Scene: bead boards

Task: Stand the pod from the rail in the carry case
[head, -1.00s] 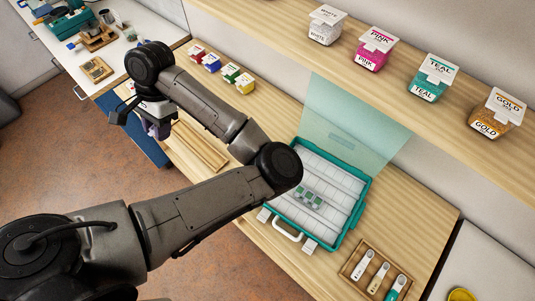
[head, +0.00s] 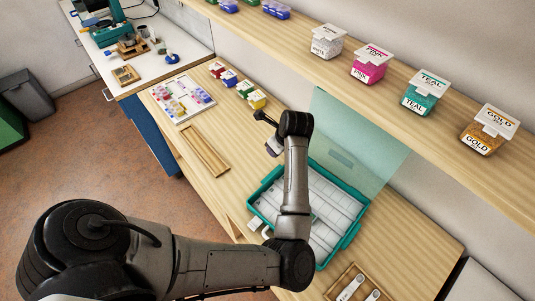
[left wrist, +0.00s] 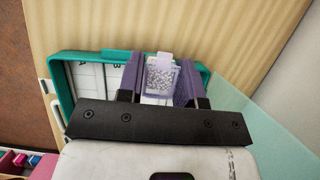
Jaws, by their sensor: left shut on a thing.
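A small clear pod (left wrist: 160,76) with white beads and a pale tab is between the purple fingers of my left gripper (left wrist: 159,82) in the left wrist view. The gripper is shut on it. In the head view my left gripper (head: 273,147) hangs near the back left edge of the teal carry case (head: 262,196). The case is open, with its clear lid (head: 350,140) raised and white compartments inside. In the left wrist view the case (left wrist: 92,56) lies below the pod, with A and B marked in it. The wooden rail (head: 203,150) looks empty. My arm hides part of the case.
A bead board (head: 182,98) and small red, blue, green and yellow boxes (head: 238,84) stand left of the case. Labelled bead tubs (head: 370,64) line the shelf behind. A wooden tray (head: 352,286) sits at the front right.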

